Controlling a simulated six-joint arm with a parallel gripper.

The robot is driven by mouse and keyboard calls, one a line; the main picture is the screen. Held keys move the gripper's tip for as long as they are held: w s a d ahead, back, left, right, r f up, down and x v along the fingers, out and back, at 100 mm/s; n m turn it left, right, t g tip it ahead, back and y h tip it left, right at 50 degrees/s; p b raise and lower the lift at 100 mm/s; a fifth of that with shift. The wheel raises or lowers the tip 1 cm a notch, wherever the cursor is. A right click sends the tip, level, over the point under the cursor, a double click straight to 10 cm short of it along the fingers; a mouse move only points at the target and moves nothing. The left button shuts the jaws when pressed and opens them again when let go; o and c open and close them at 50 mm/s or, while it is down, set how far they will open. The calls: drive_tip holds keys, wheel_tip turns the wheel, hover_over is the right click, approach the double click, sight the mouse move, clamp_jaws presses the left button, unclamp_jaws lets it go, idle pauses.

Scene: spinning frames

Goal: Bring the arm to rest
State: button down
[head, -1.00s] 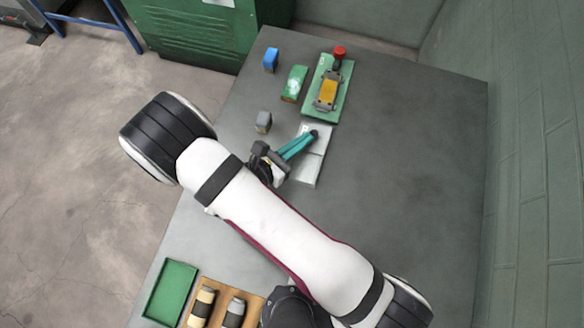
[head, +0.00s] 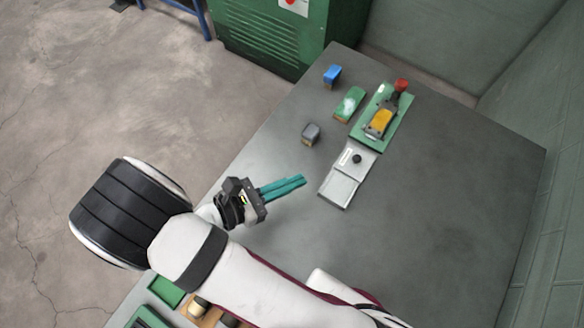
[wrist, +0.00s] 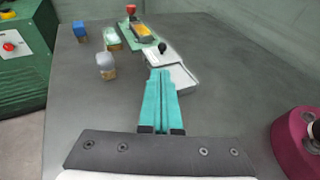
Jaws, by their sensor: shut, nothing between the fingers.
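My gripper (head: 283,187) has teal fingers that lie together with nothing between them. In the head view it is above the grey table (head: 440,190), left of a pale metal plate (head: 341,186) with a black knob (head: 357,158), and apart from it. In the wrist view the shut fingers (wrist: 160,90) point toward the same plate (wrist: 184,76). My white arm crosses the lower left of the head view and hides part of the table there.
A green base with a yellow block (head: 380,122) and red knob (head: 401,85) stands beyond the plate. Green trays (head: 166,291) lie at lower left. The table's right side is clear.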

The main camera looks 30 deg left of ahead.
drive_tip(key=w+d+r+m+g+h, duration=0.35)
drive_tip(key=d+r+m+g, duration=0.4)
drive_tip(key=d+m, duration=0.35)
drive_tip(key=s+d+r+m+g+y, duration=0.2)
drive_tip(key=s+d+r+m+y, duration=0.1)
drive_tip(key=m, duration=0.9)
drive_tip(key=s+d+r+m+g+y, duration=0.3)
drive_tip(key=s+d+m+y, duration=0.2)
drive_tip(key=m+y, duration=0.4)
drive_tip(key=d+m, duration=0.1)
drive_tip(key=m, duration=0.3)
drive_tip(key=shift+s+d+r+g, duration=0.15)
drive_tip(key=shift+d+r+g, duration=0.2)
drive_tip(key=shift+d, duration=0.05)
